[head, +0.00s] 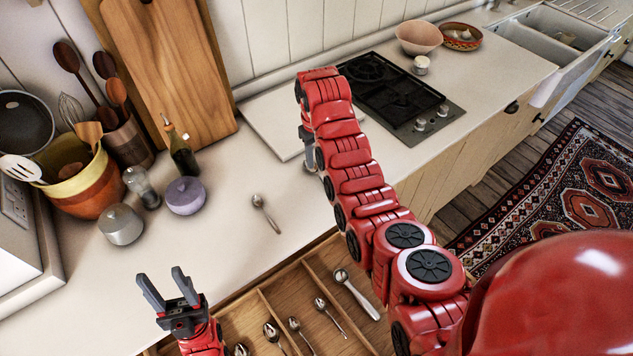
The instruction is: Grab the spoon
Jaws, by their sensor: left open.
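A small metal spoon (265,212) lies on the pale countertop, its bowl toward the back and its handle toward the open drawer. My left gripper (161,278) is open and empty at the lower left, its fingers pointing up and away. It is left of the spoon and nearer to me, apart from it. More spoons lie in the wooden drawer (262,308), among them a large one (356,294) in the right compartment. My right arm reaches across the counter to the right of the spoon. Only a grey bit of its gripper (308,142) shows, mostly hidden behind the arm.
A gas hob (392,97) is at the back right. The counter around the spoon is clear.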

